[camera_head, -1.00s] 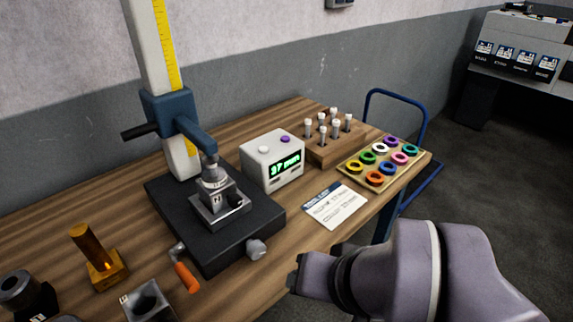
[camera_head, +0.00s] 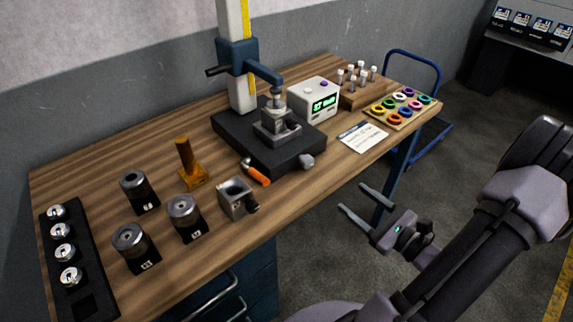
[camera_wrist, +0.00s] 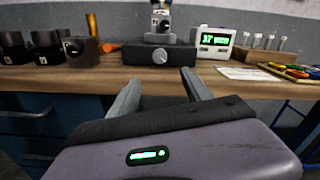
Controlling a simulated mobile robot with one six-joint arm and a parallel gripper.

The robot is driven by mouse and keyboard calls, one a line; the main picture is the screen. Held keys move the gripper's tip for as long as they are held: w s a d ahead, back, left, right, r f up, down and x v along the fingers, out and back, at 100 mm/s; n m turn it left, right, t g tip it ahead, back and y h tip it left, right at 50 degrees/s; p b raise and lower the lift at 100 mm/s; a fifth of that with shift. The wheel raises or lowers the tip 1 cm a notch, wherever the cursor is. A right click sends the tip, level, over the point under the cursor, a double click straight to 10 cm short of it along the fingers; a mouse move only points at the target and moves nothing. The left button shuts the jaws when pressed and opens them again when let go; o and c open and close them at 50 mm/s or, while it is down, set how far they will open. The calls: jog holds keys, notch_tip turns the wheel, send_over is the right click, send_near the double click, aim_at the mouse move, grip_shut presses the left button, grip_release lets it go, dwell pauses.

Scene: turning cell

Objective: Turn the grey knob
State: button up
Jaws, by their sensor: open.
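In the wrist view the knob (camera_wrist: 160,57) is straight ahead, between and beyond the fingers. My gripper (camera_head: 360,199) is open and empty. It is in front of the table edge, apart from the knob. In the wrist view its two spread fingers (camera_wrist: 160,78) point towards the base, and nothing is between them.
A steel block (camera_head: 236,199) stands near the table edge. A display box (camera_head: 314,101), a card (camera_head: 363,138) and a ring tray (camera_head: 402,107) are to the right. The air before the knob looks clear.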

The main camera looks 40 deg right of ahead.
aim_at(310, 164)
jog(key=w+b, duration=0.1)
jog(key=w, duration=0.4)
jog(key=w+b, duration=0.1)
jog(key=w, duration=0.5)
jog(key=w+a+b, duration=0.1)
jog(key=w, duration=0.4)
jog(key=shift+w, duration=0.15)
grip_shut()
